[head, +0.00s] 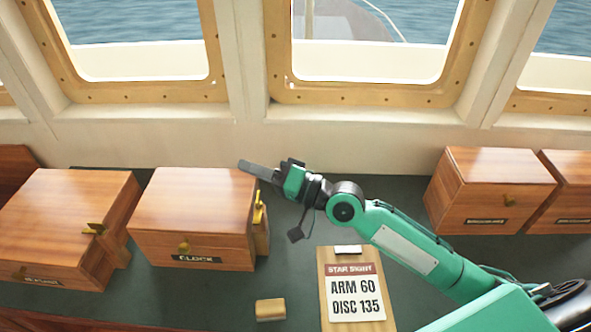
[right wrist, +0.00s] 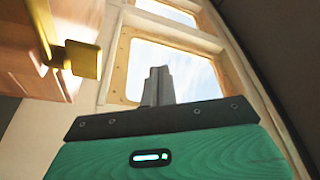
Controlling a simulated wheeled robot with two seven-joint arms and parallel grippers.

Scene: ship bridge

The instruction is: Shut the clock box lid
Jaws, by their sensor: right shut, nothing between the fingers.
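The clock box (head: 205,252) is a brown wooden box with a CLOCK label and a small brass knob on its front. Its lid (head: 190,200) lies flat on top in the head view, with no gap visible at the front. A brass lever (head: 259,207) sits on a wooden block at the box's right side; a brass piece (right wrist: 83,58) also shows large in the right wrist view. My right gripper (head: 245,166) is shut and empty, its fingertips over the lid's back right corner; contact cannot be told. In the right wrist view its fingers (right wrist: 157,87) point toward the window. My left gripper is out of view.
Another wooden box (head: 65,205) with a brass lever stands close on the left. More wooden boxes (head: 490,190) stand at the right. A clipboard (head: 352,290) reading "ARM 60, DISC 135" and a small wooden block (head: 270,309) lie in front. Windows line the back.

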